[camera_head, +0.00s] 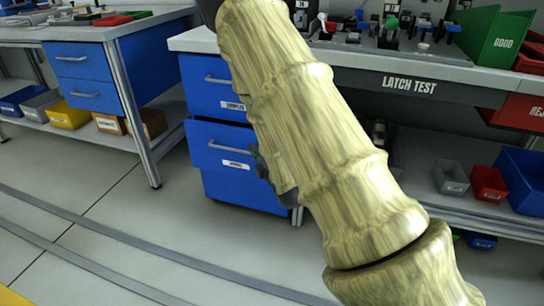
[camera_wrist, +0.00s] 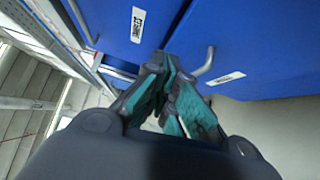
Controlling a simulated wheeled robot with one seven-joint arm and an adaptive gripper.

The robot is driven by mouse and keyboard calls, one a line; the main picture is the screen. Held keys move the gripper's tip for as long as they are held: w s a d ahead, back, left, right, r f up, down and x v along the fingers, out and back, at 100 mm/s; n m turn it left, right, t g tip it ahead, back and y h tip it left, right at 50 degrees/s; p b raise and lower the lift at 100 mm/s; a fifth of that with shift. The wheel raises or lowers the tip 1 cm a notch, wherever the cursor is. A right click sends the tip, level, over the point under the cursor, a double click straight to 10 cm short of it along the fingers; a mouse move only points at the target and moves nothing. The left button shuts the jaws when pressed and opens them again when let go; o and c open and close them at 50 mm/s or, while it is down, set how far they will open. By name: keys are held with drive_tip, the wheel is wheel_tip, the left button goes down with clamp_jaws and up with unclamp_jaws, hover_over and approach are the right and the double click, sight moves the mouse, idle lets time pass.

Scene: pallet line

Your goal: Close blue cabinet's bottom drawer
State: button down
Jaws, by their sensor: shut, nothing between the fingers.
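The blue cabinet (camera_head: 213,92) stands under the latch test bench in the head view. Its bottom drawer (camera_head: 215,178) sticks out further than the top drawer above it. The bottom drawer has a grey bar handle (camera_head: 231,148) and a white label. My gripper (camera_head: 261,164) is at the right part of the bottom drawer, largely hidden behind my arm. In the wrist view, my gripper (camera_wrist: 165,68) has its teal-padded fingers together, with nothing between them. Blue drawer fronts (camera_wrist: 265,35) fill the area beyond the fingertips. I cannot tell whether the fingers touch the drawer.
Another blue drawer cabinet (camera_head: 75,62) stands under the left bench, whose metal leg (camera_head: 134,110) is near. Small bins, including a red one (camera_head: 488,184), sit on the right lower shelf. The grey floor (camera_head: 120,190) in front is clear apart from rail-like strips.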

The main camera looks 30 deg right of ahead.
drive_tip(key=s+d+f+b, duration=0.25)
drive_tip(key=s+b, duration=0.25)
drive_tip(key=s, duration=0.6)
drive_tip(key=w+d+r+b, duration=0.1)
drive_tip(key=w+d+b, duration=0.4)
drive_tip(key=w, duration=0.7)
drive_tip(key=shift+m+b, duration=0.4)
drive_tip(key=shift+b, duration=0.2)
drive_tip(key=shift+w+d, duration=0.1)
drive_tip(key=shift+w, duration=0.05)
drive_tip(key=shift+w+d+p, duration=0.75)
drive_tip(key=shift+d, duration=0.25)
